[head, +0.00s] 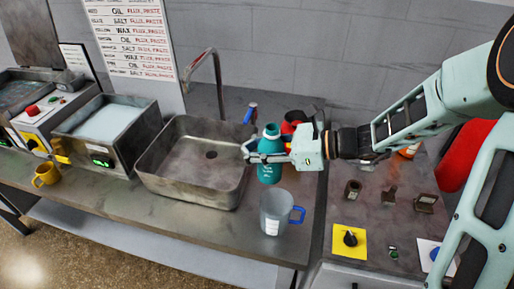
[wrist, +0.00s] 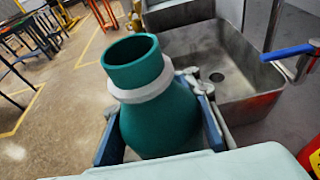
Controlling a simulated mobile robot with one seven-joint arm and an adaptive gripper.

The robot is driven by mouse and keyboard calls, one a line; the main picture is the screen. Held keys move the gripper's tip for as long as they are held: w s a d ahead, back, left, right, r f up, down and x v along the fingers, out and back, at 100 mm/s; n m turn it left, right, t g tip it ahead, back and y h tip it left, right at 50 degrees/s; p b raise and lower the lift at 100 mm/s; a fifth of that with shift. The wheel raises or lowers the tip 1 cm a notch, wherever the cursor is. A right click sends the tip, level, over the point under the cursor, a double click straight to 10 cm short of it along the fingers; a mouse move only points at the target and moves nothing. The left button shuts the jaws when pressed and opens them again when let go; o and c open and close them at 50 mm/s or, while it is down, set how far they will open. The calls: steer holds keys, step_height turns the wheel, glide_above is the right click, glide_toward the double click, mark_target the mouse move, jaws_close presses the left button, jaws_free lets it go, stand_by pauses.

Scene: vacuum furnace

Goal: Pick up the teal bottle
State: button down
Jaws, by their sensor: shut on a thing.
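The teal bottle (head: 270,152) stands upright at the right side of the sink, over the metal counter. My gripper (head: 268,157) reaches in from the right with its fingers around the bottle. In the wrist view the teal bottle (wrist: 160,110) fills the middle, with its open neck and a pale ring below it. The fingers of my gripper (wrist: 163,125) press on both sides of its body, shut on it. I cannot tell whether its base touches the counter.
The metal sink (head: 185,185) with its faucet (head: 215,70) is left of the bottle. A grey cup with a blue handle (head: 275,212) stands in front. A red container (head: 291,122) is close behind. A yellow mug (head: 46,175) stands far left.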

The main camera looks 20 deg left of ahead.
steer(key=shift+s+a+r, duration=0.35)
steer(key=shift+s+r, duration=0.05)
steer(key=shift+s, duration=0.35)
steer(key=shift+s+a+r, duration=0.35)
steer(key=shift+s, duration=0.45)
steer(key=shift+s+a+r, duration=0.35)
steer(key=shift+s+r, duration=0.05)
steer(key=shift+s, duration=0.35)
steer(key=shift+s, duration=0.15)
